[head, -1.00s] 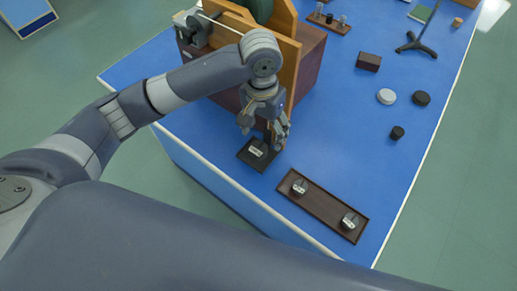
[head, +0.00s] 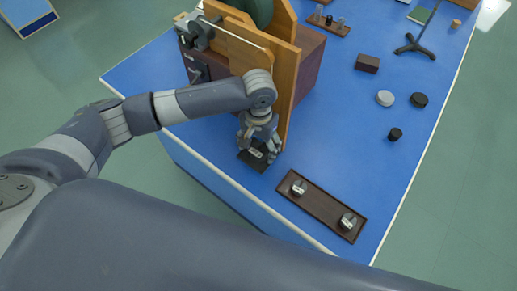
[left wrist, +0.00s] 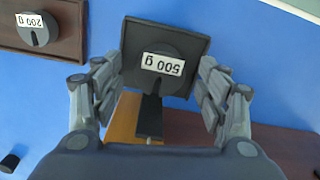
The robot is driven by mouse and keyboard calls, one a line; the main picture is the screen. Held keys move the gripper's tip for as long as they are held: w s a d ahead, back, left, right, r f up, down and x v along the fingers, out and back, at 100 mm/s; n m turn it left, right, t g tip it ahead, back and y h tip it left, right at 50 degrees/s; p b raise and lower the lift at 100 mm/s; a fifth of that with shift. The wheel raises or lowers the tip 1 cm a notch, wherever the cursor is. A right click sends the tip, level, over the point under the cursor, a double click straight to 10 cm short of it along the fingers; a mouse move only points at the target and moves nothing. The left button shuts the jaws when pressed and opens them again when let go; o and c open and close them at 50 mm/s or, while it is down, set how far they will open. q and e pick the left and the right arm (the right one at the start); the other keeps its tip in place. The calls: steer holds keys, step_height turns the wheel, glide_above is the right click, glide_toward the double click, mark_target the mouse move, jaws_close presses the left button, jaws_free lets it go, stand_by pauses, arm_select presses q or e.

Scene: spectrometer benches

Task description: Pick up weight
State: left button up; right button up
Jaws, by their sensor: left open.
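A dark round weight with a white "500 g" label (left wrist: 168,64) sits on a small dark square plate (left wrist: 133,32) in the left wrist view. In the head view the weight (head: 257,153) is partly covered by my left gripper (head: 259,148). The gripper is open above it, and in the left wrist view its fingers (left wrist: 160,90) stand on either side of the weight, apart from it. A second weight labelled "200 g" (left wrist: 38,34) sits on a brown tray. My right gripper is not in view.
The long brown tray (head: 322,208) holds two weights (head: 299,187), (head: 347,221) near the bench's front edge. A wooden apparatus (head: 283,85) stands close behind my gripper. Dark and white discs (head: 385,98) lie to the right. The bench between is clear.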

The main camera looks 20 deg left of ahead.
arm_select(q)
steer(key=shift+f, duration=0.35)
steer(key=c, duration=1.6)
steer(key=shift+o, duration=0.2)
steer(key=shift+r, duration=0.15)
